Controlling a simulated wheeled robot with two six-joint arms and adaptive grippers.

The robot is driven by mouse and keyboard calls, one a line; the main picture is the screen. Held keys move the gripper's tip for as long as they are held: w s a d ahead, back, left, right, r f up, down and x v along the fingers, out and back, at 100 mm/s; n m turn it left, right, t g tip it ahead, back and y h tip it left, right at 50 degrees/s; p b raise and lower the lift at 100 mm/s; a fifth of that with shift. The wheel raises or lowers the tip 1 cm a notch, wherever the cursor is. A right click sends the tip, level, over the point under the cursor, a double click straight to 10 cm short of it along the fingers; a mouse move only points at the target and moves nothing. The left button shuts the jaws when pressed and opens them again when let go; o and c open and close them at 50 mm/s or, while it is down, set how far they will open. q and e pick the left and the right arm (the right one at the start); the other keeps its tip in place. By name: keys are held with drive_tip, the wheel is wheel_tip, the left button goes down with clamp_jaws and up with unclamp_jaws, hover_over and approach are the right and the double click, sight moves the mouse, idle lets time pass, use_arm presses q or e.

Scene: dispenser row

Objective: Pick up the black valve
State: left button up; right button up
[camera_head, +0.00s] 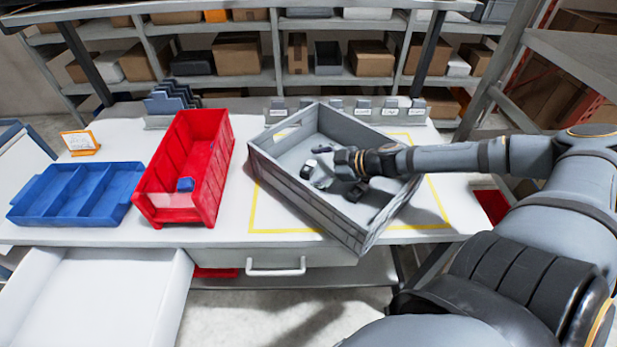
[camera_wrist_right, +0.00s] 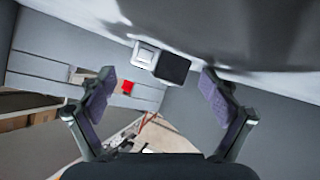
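The grey crate (camera_head: 290,195) stands turned at an angle on the table. My right gripper (camera_head: 325,167) reaches into it from the right. In the right wrist view the two fingers of the right gripper (camera_wrist_right: 158,88) stand wide apart with nothing held. A small black block with a pale square part, which looks like the black valve (camera_wrist_right: 172,68), lies ahead between the fingers, slightly above the fingertips in the picture. In the head view small dark and pale pieces lie by the gripper, partly hidden, and I cannot tell them apart well. My left gripper is not in view.
Left of the crate are a red bin (camera_head: 159,197) holding a small blue piece (camera_head: 185,184) and a blue divided tray (camera_head: 45,203). An open white drawer (camera_head: 95,290) sticks out in front. The crate's walls surround my right gripper. Shelves with boxes (camera_head: 237,55) stand behind.

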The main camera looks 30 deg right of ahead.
drive_tip(key=c, duration=0.7)
drive_tip(key=shift+s, duration=0.15)
drive_tip(key=c, duration=0.9)
drive_tip(key=shift+o, duration=0.2)
